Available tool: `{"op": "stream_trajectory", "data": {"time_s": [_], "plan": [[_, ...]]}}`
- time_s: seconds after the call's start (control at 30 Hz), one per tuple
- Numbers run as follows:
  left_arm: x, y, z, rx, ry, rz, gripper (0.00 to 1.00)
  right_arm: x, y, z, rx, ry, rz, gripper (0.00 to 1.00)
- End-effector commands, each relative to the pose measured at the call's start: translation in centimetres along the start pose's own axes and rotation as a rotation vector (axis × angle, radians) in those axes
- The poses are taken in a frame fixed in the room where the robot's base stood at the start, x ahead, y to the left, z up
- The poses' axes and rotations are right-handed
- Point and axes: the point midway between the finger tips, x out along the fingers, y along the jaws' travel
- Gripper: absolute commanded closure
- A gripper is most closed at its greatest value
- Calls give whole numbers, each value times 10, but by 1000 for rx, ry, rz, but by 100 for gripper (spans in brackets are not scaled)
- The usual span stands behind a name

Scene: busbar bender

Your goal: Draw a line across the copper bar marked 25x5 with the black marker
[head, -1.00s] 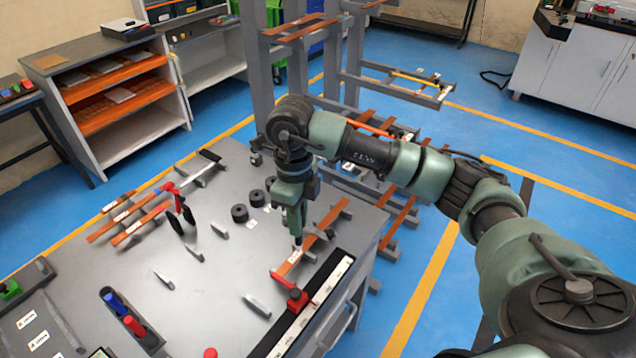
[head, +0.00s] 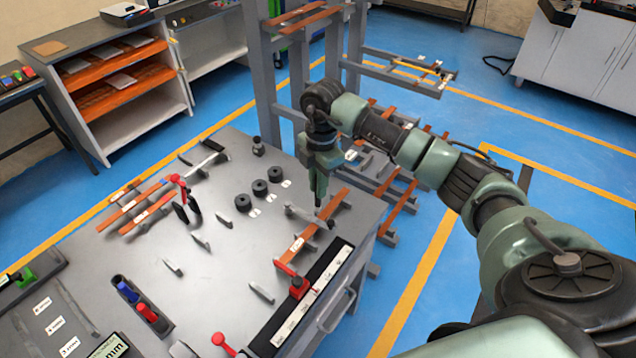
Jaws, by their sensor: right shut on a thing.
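A copper bar (head: 308,236) with a white label, too small to read, lies at a slant near the table's right side. My right gripper (head: 318,198) points down over the bar's far half. It is shut on a slim, dark-tipped thing, which looks like the black marker (head: 318,212) and is mostly hidden by the fingers. Its tip is at or just above the bar; I cannot tell whether it touches. My left gripper is not in view.
A white-marked rule strip (head: 312,305) with a red clamp (head: 299,287) lies by the bar's near end. A holder (head: 150,322) carries blue and red markers. Other copper bars (head: 130,212), black round weights (head: 260,188) and small metal pieces stand on the table (head: 215,275).

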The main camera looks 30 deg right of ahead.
Motion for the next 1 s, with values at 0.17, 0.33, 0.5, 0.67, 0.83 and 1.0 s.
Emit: {"op": "stream_trajectory", "data": {"time_s": [0.17,0.33,0.5,0.67,0.83,1.0], "plan": [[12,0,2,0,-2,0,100,16,0,0,-2,0,-1,100],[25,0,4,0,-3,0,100,33,0,1,-3,1,-1,100],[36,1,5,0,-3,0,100,47,0,2,-4,1,0,100],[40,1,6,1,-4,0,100,53,0,2,-4,1,0,100],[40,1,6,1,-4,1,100,53,0,2,-4,1,0,100],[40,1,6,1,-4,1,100,53,0,2,-5,1,0,100]]}}
